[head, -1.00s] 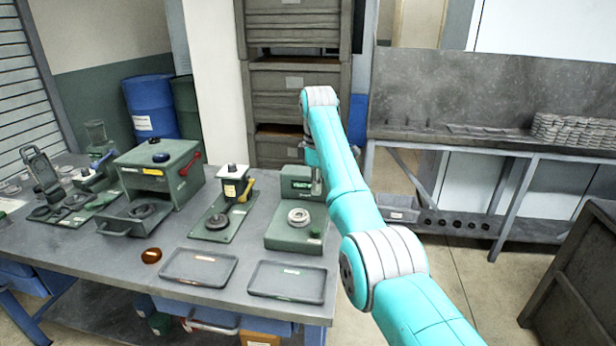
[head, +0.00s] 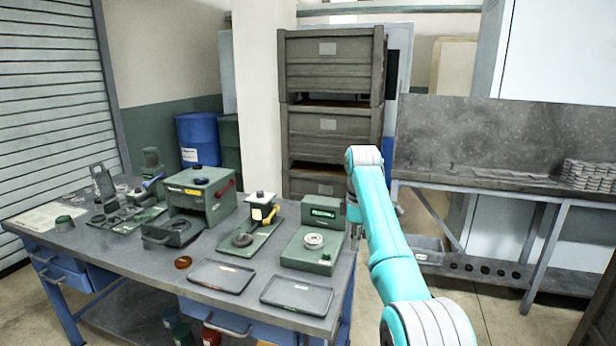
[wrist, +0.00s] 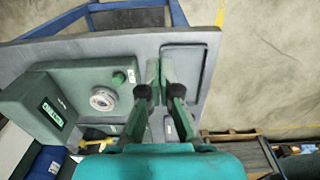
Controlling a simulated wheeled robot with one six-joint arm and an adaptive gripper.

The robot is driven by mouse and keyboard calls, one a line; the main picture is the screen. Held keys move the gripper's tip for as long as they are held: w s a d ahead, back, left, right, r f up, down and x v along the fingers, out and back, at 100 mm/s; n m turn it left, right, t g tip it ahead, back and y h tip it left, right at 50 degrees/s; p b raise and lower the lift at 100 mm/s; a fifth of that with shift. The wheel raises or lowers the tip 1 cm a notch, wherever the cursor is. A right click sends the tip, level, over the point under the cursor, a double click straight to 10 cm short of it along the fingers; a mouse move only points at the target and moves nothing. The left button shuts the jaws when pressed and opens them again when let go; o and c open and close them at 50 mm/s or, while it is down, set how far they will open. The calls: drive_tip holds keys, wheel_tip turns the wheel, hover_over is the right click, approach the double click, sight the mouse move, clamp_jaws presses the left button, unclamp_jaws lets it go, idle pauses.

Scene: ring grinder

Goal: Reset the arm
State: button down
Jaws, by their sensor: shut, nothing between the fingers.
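My turquoise arm reaches forward on the right side of the head view, at the table's right end. My gripper (wrist: 159,75) shows in the wrist view with its two dark fingers close together, shut and empty. It hangs above the table beside a green device with a lit display (wrist: 52,115), and a metal ring (wrist: 103,98) rests on that device. In the head view the same device (head: 312,255) stands just left of my arm, with the ring (head: 314,241) on it. The gripper is mostly hidden behind the arm there.
Two shallow dark trays, a left one (head: 221,289) and a right one (head: 297,307), lie at the table's (head: 130,262) front. A green box machine (head: 196,200) and a small press (head: 262,212) stand further left. A grey bench (head: 480,182) stands behind right. Floor is open between.

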drive_tip(key=s+d+f+m+t, duration=0.1)
drive_tip(key=s+f+m+t, duration=0.15)
drive_tip(key=f, duration=1.25)
drive_tip(key=s+d+f+m+t, duration=0.1)
drive_tip(key=s+f, duration=0.2)
drive_tip(key=f, duration=1.2)
drive_tip(key=s+d+f+m+t, duration=0.2)
drive_tip(key=s+f+m+t, duration=0.15)
drive_tip(key=s+f, duration=1.45)
drive_tip(key=s+d+r+m+t, duration=0.1)
drive_tip(key=s+r+m+t, duration=0.15)
drive_tip(key=s, duration=1.15)
drive_tip(key=s+r+m+t, duration=0.1)
drive_tip(key=s+r, duration=0.2)
drive_tip(key=s, duration=1.2)
drive_tip(key=s+r+m+t, duration=0.2)
drive_tip(key=s+r, duration=0.6)
drive_tip(key=r, duration=0.3)
drive_tip(key=s+r+m+t, duration=0.1)
drive_tip(key=s+r+t, duration=0.1)
drive_tip(key=s+r, duration=0.6)
wheel_tip(320, 180, up, 4)
drive_tip(key=shift+s+d+r+m, duration=0.2)
drive_tip(key=shift+s+d+m, duration=0.15)
drive_tip(key=shift+s+d, duration=0.05)
